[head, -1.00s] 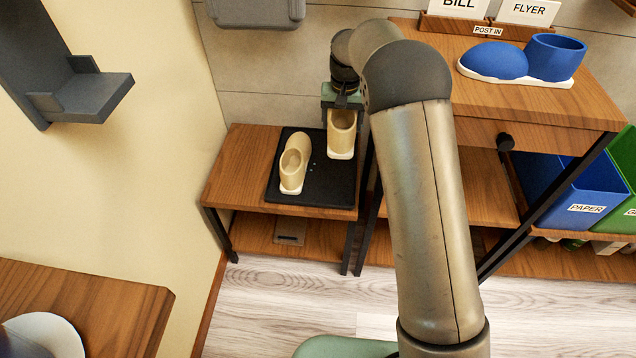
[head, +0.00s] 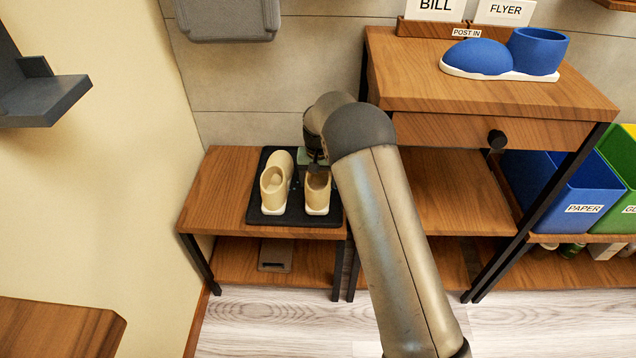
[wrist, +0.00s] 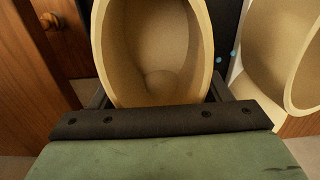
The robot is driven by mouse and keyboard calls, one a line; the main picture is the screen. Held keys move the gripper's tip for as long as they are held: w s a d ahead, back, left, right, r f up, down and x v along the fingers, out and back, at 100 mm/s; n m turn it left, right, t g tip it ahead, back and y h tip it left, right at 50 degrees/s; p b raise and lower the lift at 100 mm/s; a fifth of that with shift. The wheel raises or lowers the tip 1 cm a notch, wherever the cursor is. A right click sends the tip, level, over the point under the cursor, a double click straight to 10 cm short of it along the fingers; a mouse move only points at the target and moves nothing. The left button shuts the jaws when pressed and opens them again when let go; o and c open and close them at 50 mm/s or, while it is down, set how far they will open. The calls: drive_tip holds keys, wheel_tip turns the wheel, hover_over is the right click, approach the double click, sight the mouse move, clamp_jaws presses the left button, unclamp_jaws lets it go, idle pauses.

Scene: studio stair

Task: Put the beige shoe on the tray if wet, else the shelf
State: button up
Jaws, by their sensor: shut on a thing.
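Two beige shoes with white soles are at the black tray on the low wooden table. The left beige shoe (head: 272,190) stands on the tray (head: 253,216); its edge shows at the right of the wrist view (wrist: 285,60). My gripper (head: 316,165) is shut on the right beige shoe (head: 318,197), which is upright over the tray's right part, beside the other. I cannot tell whether its sole touches the tray. In the wrist view the held shoe's opening (wrist: 155,50) faces me between the fingers (wrist: 158,98). Small blue drops (wrist: 219,60) show on the dark surface between the shoes.
A taller wooden cabinet (head: 480,90) with a drawer knob stands close on the right, bearing a blue shoe (head: 500,58). Blue (head: 570,190) and green bins stand further right. A grey wall box (head: 228,15) hangs above the low table. The table's left part is clear.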

sight(318, 185)
drive_tip(key=shift+f, duration=0.2)
drive_tip(key=o, duration=1.2)
wheel_tip(318, 185, up, 12)
drive_tip(key=p, duration=0.3)
drive_tip(key=shift+r, duration=0.1)
